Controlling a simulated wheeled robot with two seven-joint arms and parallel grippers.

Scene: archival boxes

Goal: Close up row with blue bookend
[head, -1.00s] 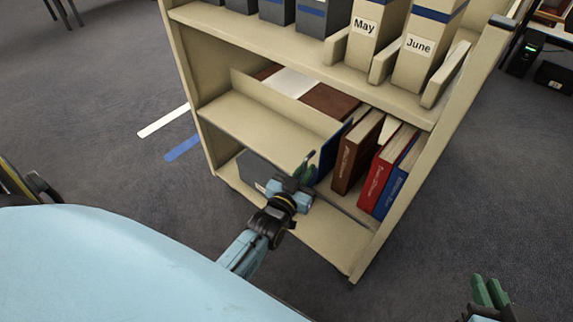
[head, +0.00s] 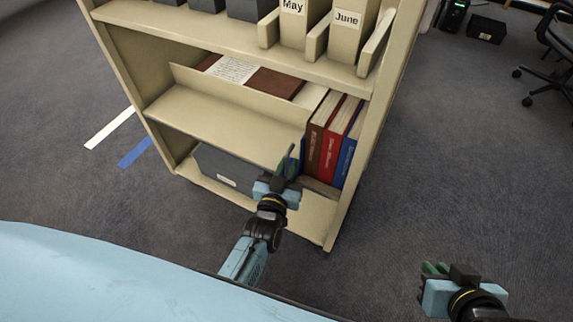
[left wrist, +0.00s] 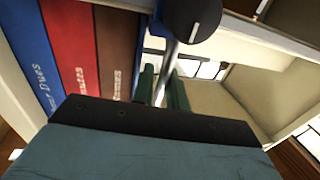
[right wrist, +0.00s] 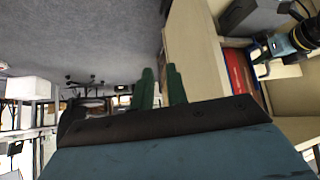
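The blue bookend (head: 302,150) shows only as a narrow blue strip on the lower shelf, left of the books; the rest is hidden by my arm and the shelf above. My left gripper (head: 290,165) is at the bookend. In the left wrist view, a thin upright plate edge (left wrist: 168,72) stands between its fingers, which look shut on it. The row is a brown book (head: 317,140), a red book (head: 336,143) and a blue book (head: 349,150), upright and close together. My right gripper (head: 435,269) is empty, with a gap between its fingers (right wrist: 160,88), away from the shelf.
A grey box (head: 215,165) stands at the left on the lower shelf. May (head: 294,25) and June (head: 347,35) files stand higher up.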

